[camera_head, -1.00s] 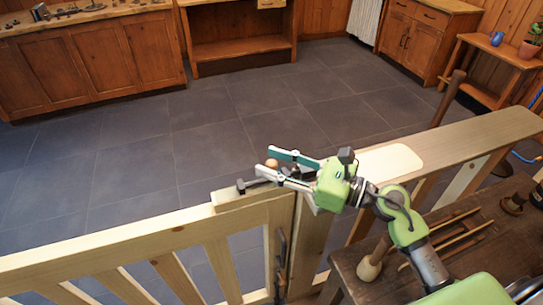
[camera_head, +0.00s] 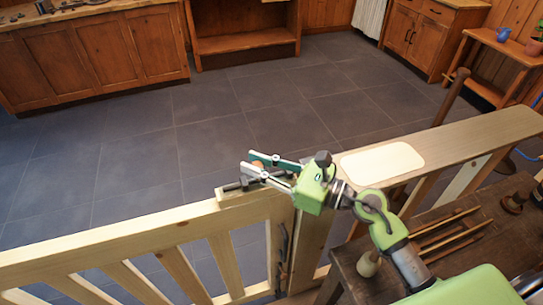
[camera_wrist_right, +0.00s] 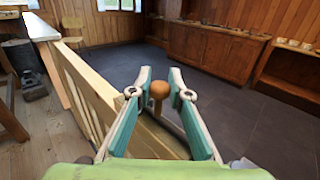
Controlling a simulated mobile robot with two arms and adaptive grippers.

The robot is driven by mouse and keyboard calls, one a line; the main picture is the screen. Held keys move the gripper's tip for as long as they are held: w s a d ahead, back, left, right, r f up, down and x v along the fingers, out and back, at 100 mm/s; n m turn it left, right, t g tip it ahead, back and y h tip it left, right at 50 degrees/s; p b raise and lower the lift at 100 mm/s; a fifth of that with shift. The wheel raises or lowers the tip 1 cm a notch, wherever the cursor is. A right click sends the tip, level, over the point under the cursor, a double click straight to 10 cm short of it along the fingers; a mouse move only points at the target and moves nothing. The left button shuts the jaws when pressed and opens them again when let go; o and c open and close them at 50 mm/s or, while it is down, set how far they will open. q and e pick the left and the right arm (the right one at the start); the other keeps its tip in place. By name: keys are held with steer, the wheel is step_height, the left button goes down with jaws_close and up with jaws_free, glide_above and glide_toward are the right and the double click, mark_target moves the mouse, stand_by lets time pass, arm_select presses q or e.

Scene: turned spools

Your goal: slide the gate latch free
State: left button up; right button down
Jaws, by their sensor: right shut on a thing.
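The gate (camera_head: 110,243) is pale wood with slanted slats and crosses the lower left of the head view. On its top, at the right end, sits the dark latch bolt (camera_head: 232,186) with a round wooden knob (camera_head: 257,165). My right gripper (camera_head: 250,163) is shut on the knob, with one finger on either side. In the right wrist view the brown knob (camera_wrist_right: 159,90) shows between the fingertips (camera_wrist_right: 160,88). The gripper hides part of the bolt. My left gripper is not in view.
A wooden rail (camera_head: 460,138) with a pale plate (camera_head: 383,162) runs right from the gate. A dark bench (camera_head: 440,240) with several wooden tools stands at lower right. Cabinets (camera_head: 90,55) line the far wall. The tiled floor (camera_head: 200,125) beyond the gate is clear.

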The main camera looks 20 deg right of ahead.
steer(key=shift+a, duration=0.4)
steer(key=shift+d, duration=0.1)
steer(key=c, duration=1.9)
jaws_free()
steer(key=shift+a, duration=0.2)
steer(key=shift+d, duration=0.1)
steer(key=shift+s+d, duration=0.2)
steer(key=v, duration=1.1)
steer(key=shift+s+d, duration=0.1)
steer(key=shift+s, duration=0.1)
